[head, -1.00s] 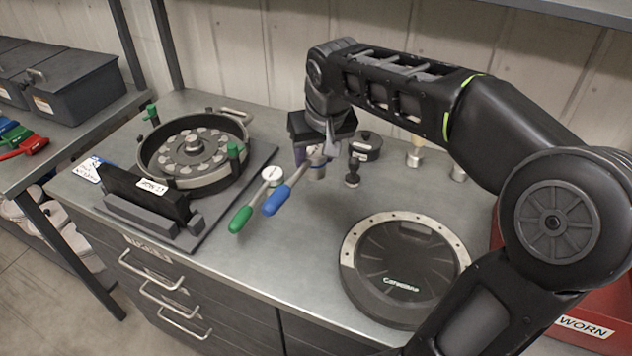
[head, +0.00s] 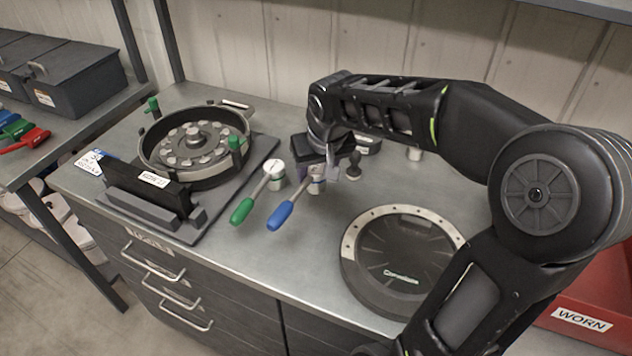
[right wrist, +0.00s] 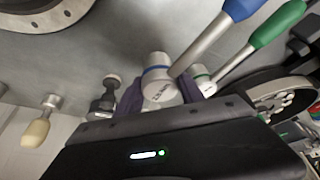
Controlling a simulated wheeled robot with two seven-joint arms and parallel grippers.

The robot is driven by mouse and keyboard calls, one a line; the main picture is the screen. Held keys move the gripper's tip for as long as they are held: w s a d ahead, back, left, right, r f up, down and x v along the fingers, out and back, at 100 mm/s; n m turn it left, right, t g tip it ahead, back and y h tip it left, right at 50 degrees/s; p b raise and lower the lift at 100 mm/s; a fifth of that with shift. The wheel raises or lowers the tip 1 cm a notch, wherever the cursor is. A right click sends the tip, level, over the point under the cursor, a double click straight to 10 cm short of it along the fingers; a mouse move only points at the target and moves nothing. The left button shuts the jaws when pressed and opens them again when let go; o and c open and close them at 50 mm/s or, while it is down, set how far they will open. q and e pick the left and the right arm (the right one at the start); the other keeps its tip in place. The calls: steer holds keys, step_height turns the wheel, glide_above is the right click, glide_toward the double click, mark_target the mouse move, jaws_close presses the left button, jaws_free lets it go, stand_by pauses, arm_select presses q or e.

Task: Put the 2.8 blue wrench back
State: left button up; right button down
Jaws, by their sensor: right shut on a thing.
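The blue-handled wrench (head: 280,216) is held at its pale head by my right gripper (head: 316,172), with the handle angled toward the front left. In the right wrist view the wrench's silver head with a blue band (right wrist: 159,83) sits between the purple fingers of the right gripper (right wrist: 158,94). A green-handled wrench (head: 242,211) lies close to its left, nearly parallel; it also shows in the right wrist view (right wrist: 278,24). I cannot tell whether the blue wrench touches the bench. The size marking on its head is too small to read. My left gripper is not in view.
The round seed meter (head: 193,146) stands on a dark base plate at the left. A black round cover (head: 403,255) lies at the front right. A dark knobbed tool (head: 354,168) stands just right of the gripper. A red bin marked WORN (head: 580,318) is at the right.

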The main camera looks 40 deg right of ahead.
mark_target(316, 183)
steer(key=shift+f, duration=1.75)
steer(key=shift+f, duration=0.1)
steer(key=shift+f, duration=0.15)
steer(key=c, duration=0.7)
jaws_free()
steer(key=shift+r, duration=0.2)
steer(key=v, duration=1.2)
